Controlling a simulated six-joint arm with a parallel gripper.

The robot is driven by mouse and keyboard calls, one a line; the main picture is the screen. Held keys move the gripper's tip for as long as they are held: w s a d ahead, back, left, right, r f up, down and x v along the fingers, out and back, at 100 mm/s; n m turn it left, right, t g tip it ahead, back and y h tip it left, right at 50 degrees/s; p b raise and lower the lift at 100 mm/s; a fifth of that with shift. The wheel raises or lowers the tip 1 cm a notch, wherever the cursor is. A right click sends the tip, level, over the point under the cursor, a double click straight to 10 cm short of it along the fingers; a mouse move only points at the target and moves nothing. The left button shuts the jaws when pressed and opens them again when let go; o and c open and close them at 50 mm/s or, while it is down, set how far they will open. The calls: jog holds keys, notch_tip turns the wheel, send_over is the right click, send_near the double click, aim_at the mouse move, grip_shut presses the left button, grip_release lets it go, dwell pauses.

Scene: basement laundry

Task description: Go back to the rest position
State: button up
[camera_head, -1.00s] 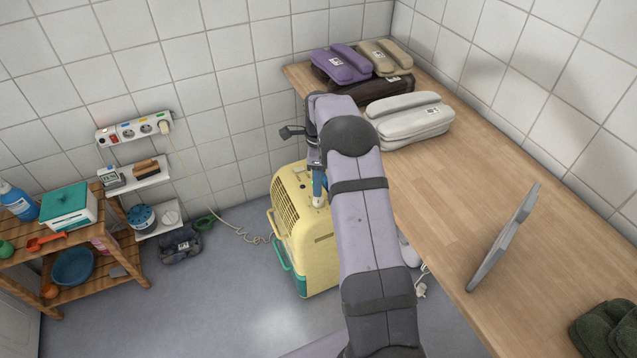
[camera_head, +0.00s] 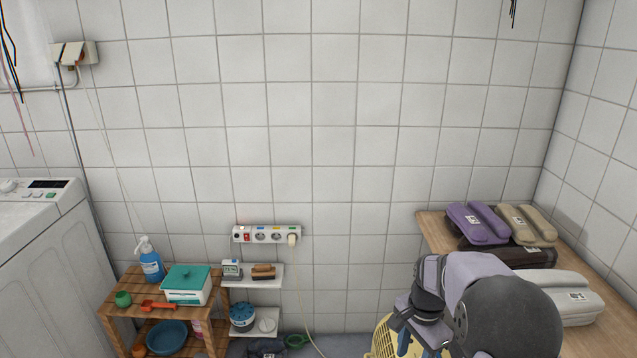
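My arm is in the lower right of the head view, folded, with its rounded dark grey joint close to the camera. My gripper (camera_head: 417,346) hangs below the wrist at the bottom edge. Blue parts of it show, but its tips are cut off or too small to read, so I cannot tell whether it is open or shut. No held object is visible.
A power strip (camera_head: 267,234) is on the tiled wall above small shelves. A slatted wooden rack (camera_head: 122,299) and a white washer (camera_head: 45,270) stand left.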

jog(key=s+a+r+n, duration=0.1)
jog(key=s+a+n, duration=0.2)
jog(key=s+n, duration=0.55)
jog(key=s+a+r+n, duration=0.1)
jog(key=s+a+n, duration=0.35)
jog(key=s, duration=0.75)
notch_tip(320, 180, up, 17)
jog(key=d+p, duration=0.1)
jog(key=p, duration=1.7)
jog(key=shift+w+r+p, duration=0.15)
jog(key=shift+r+p, duration=0.05)
jog(key=shift+p, duration=0.15)
